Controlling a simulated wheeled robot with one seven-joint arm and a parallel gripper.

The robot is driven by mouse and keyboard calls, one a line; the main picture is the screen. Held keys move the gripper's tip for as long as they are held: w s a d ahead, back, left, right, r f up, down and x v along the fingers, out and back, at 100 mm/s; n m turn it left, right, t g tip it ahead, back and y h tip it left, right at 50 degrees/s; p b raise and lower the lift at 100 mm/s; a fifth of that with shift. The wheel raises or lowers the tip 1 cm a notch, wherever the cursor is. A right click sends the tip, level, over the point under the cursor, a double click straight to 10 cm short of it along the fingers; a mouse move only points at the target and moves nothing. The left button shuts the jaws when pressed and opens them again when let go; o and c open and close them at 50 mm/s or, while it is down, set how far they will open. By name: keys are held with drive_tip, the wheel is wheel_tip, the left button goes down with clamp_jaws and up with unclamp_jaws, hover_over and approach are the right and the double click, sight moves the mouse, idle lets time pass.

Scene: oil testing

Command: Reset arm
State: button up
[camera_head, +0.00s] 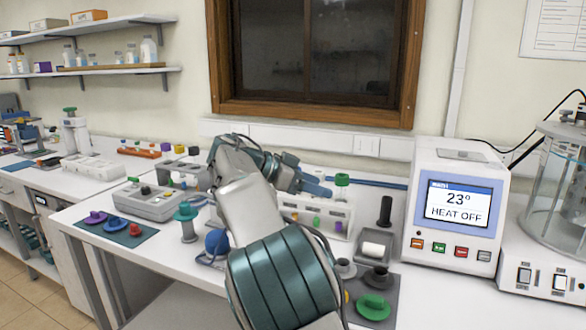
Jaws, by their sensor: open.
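My arm reaches over the white bench from the bottom middle and bends at the elbow near the window. My gripper (318,187) shows at the arm's far end, its blue fingers pointing right. It is open, with nothing seen between the fingers. It is above and behind a white rack (322,214) that holds small coloured items. A green-capped vial (342,183) stands just to the right of the fingertips. My forearm hides part of the bench and of the rack's left side.
A heater unit (453,215) reading 23° HEAT OFF stands at the right, next to a glass vessel (556,195). A grey mat with a green lid (373,307) lies in front. A grey device (152,203) and a mat with coloured lids (115,223) are at left.

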drive_tip(key=s+d+f+n+g+y+p, duration=0.1)
drive_tip(key=s+d+f+n+y+p, duration=0.1)
drive_tip(key=s+d+f+n+y, duration=0.25)
drive_tip(key=s+d+f+n+g+y+p, duration=0.1)
drive_tip(key=s+d+n+y, duration=0.2)
drive_tip(key=s+d, duration=0.4)
drive_tip(key=s+a+f+n+t+y+p, duration=0.1)
drive_tip(key=s+f+n+y+p, duration=0.2)
drive_tip(key=s, duration=1.6)
wheel_tip(320, 180, down, 4)
drive_tip(key=n+y, duration=0.2)
drive_tip(key=n, duration=0.1)
drive_tip(key=shift+s+f+n, duration=0.2)
drive_tip(key=shift+n, duration=0.15)
